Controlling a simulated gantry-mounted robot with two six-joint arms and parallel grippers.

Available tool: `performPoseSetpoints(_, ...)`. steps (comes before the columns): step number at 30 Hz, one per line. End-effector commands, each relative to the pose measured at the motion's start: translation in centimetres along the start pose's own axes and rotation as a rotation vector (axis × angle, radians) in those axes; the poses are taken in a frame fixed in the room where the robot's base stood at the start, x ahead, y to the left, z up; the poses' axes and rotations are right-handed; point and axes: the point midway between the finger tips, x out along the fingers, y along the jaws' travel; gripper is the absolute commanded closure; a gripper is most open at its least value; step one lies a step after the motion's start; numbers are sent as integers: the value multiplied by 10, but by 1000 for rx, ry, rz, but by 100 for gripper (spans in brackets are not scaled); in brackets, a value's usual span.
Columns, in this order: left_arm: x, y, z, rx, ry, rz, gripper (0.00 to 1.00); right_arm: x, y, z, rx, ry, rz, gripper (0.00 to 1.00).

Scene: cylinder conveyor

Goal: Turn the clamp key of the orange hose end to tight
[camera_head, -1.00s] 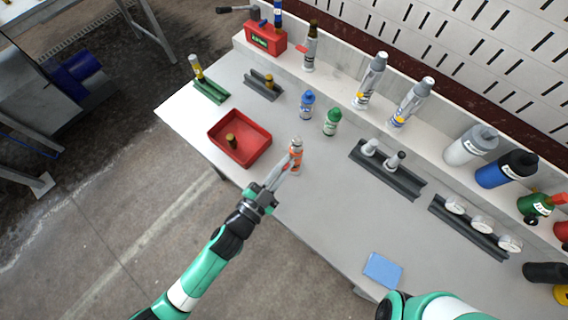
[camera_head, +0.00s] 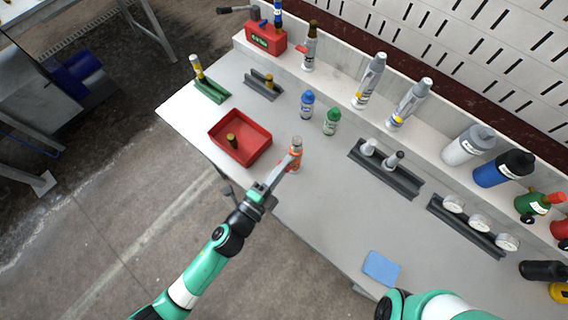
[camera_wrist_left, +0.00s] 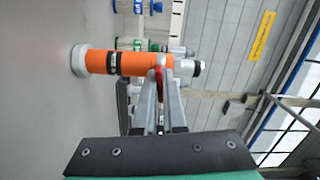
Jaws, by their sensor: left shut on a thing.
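The orange hose end (camera_head: 297,150) stands upright on the grey bench, right of the red tray. It also shows in the left wrist view (camera_wrist_left: 136,63), lying sideways there, with a white base, a dark label band and a grey tip. My left gripper (camera_head: 291,163) reaches it from the front. In the left wrist view its fingers (camera_wrist_left: 162,82) close around a small red part, the clamp key (camera_wrist_left: 169,68), near the grey tip. The fingers hide much of the key, so its exact angle is unclear. My right gripper is out of view.
The red tray (camera_head: 213,128) holds a small brown-gold piece (camera_head: 232,140). A blue bottle (camera_head: 307,104) and a green bottle (camera_head: 331,121) stand behind the hose end. A dark rack (camera_head: 407,186) with grey fittings is to the right. A blue pad (camera_head: 381,268) lies near the front edge.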

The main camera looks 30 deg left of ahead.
Motion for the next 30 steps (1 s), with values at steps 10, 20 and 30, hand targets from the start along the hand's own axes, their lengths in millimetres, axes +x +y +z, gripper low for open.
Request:
performPoseSetpoints(10,0,2,1,163,-3,5,100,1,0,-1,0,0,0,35)
performPoseSetpoints(20,0,2,1,196,-3,4,100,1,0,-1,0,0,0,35)
performPoseSetpoints(30,0,2,1,195,-2,4,74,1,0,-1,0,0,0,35)
